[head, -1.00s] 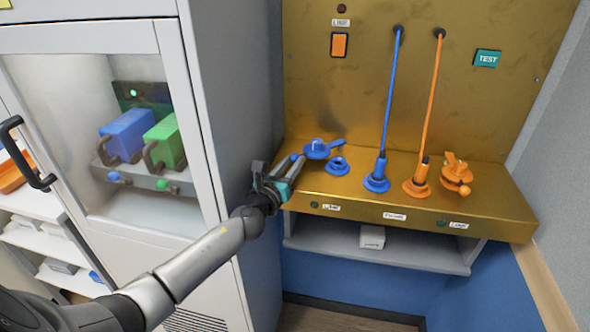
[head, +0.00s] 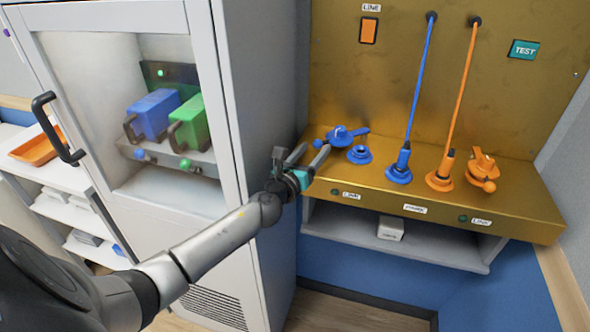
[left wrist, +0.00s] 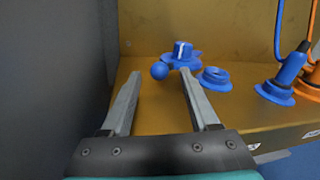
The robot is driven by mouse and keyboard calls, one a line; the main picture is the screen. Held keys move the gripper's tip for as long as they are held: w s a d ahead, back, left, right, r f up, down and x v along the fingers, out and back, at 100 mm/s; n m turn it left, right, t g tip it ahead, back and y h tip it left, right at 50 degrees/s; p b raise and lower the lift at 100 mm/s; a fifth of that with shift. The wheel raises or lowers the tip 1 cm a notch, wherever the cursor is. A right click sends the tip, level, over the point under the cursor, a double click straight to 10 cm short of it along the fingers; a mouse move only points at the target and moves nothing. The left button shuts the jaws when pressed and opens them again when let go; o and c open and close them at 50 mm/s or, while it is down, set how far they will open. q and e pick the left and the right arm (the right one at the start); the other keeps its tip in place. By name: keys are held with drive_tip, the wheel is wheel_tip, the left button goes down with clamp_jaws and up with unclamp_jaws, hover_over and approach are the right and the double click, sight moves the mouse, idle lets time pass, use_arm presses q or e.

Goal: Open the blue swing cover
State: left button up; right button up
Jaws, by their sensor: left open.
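The blue swing cover (head: 341,136) is at the left end of the brass shelf, with a round ball knob; it also shows in the left wrist view (left wrist: 182,56), its ball knob on the left side. A blue ring-shaped socket (head: 360,154) lies just right of it, its centre looking uncovered; it shows in the left wrist view (left wrist: 215,78). My left gripper (head: 309,152) is open and empty at the shelf's left end, pointing toward the cover. In the left wrist view the ball knob appears between and beyond the fingertips (left wrist: 161,76), apparently not touched. My right gripper is not in view.
A blue plug with cable (head: 401,165), an orange plug with cable (head: 441,172) and an orange cover (head: 482,168) stand along the shelf to the right. A grey cabinet (head: 262,90) stands close on the left. The shelf front is clear.

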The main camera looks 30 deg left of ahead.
use_arm(q)
drive_tip(key=s+d, duration=0.1)
drive_tip(key=s, duration=1.3)
drive_tip(key=shift+d, duration=0.15)
drive_tip(key=shift+s, duration=0.1)
